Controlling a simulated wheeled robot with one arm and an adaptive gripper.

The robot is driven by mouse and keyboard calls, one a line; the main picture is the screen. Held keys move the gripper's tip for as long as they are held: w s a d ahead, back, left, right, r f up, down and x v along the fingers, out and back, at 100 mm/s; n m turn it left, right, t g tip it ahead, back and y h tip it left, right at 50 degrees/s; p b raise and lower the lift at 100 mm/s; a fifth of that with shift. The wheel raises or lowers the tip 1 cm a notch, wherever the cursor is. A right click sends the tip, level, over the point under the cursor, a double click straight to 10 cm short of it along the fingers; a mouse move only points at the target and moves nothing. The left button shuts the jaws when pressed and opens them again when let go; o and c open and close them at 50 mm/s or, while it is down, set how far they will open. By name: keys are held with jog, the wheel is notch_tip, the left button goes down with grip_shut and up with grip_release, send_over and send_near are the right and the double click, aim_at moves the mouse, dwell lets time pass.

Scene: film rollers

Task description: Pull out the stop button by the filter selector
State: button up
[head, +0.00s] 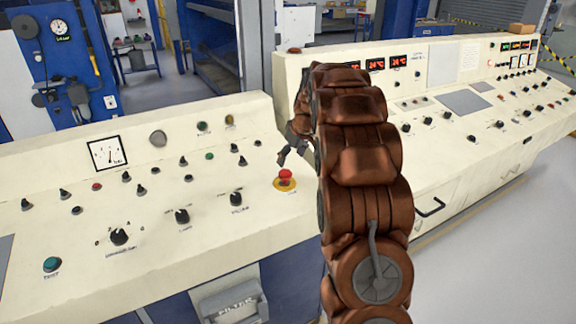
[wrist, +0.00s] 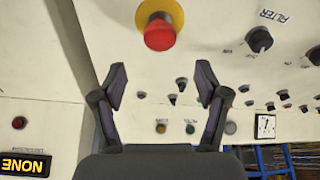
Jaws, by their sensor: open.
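The stop button (head: 285,175) is a red mushroom head on a yellow collar, on the sloping cream console. In the wrist view the stop button (wrist: 160,33) shows at the top centre, beyond the fingertips and not between them. The filter selector (wrist: 260,39) is a black knob with a FILTER label, right of the button there. In the head view the filter selector (head: 236,198) is left of the button. My gripper (head: 293,154) is open and empty, just above and behind the button in the head view. Its two fingers (wrist: 161,85) are spread apart in the wrist view.
The console holds several knobs, small buttons and a square gauge (head: 107,152) to the left. A second console (head: 450,115) with red displays stands behind my arm at right. A green button (head: 52,264) is at the near left.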

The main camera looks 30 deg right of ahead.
jog(key=shift+v, duration=2.4)
